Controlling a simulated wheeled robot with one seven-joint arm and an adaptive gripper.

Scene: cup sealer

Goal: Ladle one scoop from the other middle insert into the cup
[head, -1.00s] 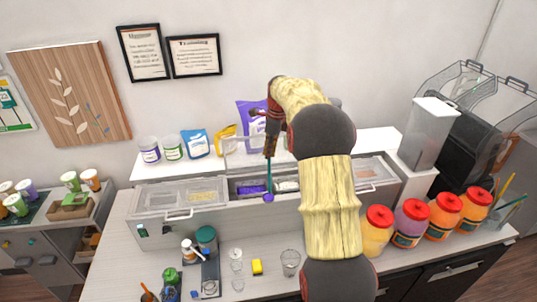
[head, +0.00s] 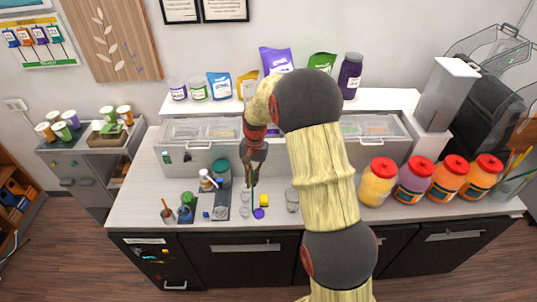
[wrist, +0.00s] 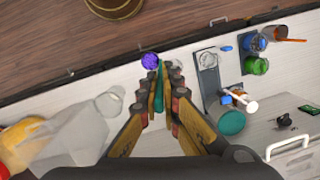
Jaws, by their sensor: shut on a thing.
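My gripper (head: 250,165) is shut on the ladle, with its teal handle (wrist: 159,88) between the fingers in the wrist view, where my gripper (wrist: 158,80) also shows. The ladle's purple bowl (head: 259,213) hangs low over the front of the counter, beside the small clear cups (head: 244,211). Its purple end also shows in the wrist view (wrist: 149,61). I cannot tell whether the bowl holds anything. A larger clear cup (head: 292,199) stands to the right of the ladle. The insert station (head: 185,160) is behind; my arm hides its middle inserts.
A teal-lidded jar (head: 222,174) and a black-and-grey stand (head: 220,205) are to the left. Several red-lidded jars (head: 377,182) line the right. The counter's front edge (head: 270,230) is close to the ladle.

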